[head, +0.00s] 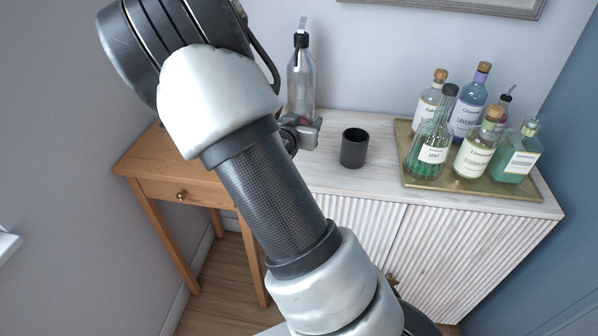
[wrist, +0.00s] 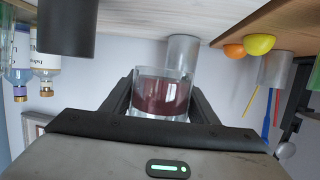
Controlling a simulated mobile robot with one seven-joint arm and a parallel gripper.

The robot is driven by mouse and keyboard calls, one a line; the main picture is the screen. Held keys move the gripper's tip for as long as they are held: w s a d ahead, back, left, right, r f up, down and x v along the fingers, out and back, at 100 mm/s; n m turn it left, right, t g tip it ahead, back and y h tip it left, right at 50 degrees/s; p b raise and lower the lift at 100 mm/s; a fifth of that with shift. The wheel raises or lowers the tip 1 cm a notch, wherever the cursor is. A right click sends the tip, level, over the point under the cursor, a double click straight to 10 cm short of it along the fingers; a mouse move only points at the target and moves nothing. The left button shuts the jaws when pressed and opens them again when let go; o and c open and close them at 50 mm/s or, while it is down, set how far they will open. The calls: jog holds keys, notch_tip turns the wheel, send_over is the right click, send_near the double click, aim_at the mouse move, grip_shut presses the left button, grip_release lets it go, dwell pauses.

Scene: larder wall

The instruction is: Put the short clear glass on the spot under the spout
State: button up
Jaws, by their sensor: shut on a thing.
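In the wrist view, which is upside down, my gripper (wrist: 160,100) is shut on a short clear glass (wrist: 162,92). Dark red shows in or through the glass. The glass appears to be off the tabletop. A tall clear bottle (head: 301,88) with a black top stands behind my gripper. I cannot make out a spout with a spot under it; my arm covers much of the left of the counter.
A dark cup (head: 354,148) stands right of my gripper. A brass tray (head: 413,181) with several bottles is farther right. In the wrist view, orange (wrist: 234,51) and yellow (wrist: 260,44) rounded things sit near a container (wrist: 276,68) of coloured sticks. A wooden side table (head: 150,166) is left.

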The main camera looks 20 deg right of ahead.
jog(key=shift+w+d+r+m+g+h+b, duration=0.3)
jog(key=shift+w+r+m+h+b, duration=0.05)
jog(key=shift+w+m+h+b, duration=0.1)
notch_tip(320, 180, down, 10)
jog(key=shift+r+b, duration=0.15)
jog(key=shift+b, duration=1)
jog(key=shift+f, duration=0.25)
jog(key=o, duration=1.4)
